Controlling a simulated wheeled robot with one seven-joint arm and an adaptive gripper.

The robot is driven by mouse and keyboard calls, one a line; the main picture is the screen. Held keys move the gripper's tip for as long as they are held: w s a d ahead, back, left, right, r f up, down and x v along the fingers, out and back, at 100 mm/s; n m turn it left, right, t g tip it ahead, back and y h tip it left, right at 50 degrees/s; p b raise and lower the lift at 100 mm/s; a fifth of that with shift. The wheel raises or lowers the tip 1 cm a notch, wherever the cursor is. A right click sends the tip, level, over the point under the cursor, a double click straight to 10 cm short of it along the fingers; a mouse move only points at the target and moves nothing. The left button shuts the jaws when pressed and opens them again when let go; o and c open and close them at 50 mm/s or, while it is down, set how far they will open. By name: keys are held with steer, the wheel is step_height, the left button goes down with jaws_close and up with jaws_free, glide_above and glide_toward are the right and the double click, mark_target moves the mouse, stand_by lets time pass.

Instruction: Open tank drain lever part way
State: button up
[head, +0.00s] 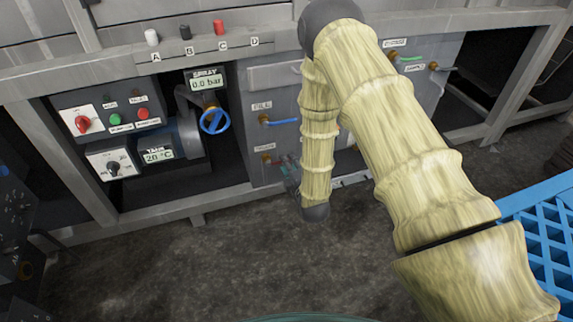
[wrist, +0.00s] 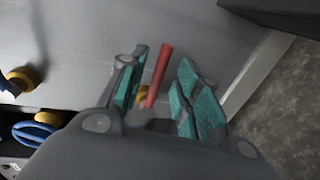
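The red drain lever (wrist: 159,76) shows in the wrist view on its brass-coloured valve (wrist: 142,95), against the grey tank panel. My gripper (wrist: 163,88) is open, with its two teal-padded fingers on either side of the lever. A gap shows between the lever and the right finger; on the left side the gap is narrow, and I cannot tell whether that finger touches. In the head view the red lever (head: 278,161) is low on the tank front, partly hidden by my gripper and arm.
A blue-handled fill valve (head: 283,121) sits above the drain lever. A blue handwheel (head: 215,120) is to the left, under the spray display reading 0.0 bar. More levers (head: 410,58) are at the upper right. A blue crate (head: 545,235) stands at the right. The floor (head: 200,265) in front is bare.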

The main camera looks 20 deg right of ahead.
steer(key=shift+w+f+b, duration=0.2)
steer(key=shift+w+b, duration=0.15)
steer(key=shift+w, duration=1)
jaws_close()
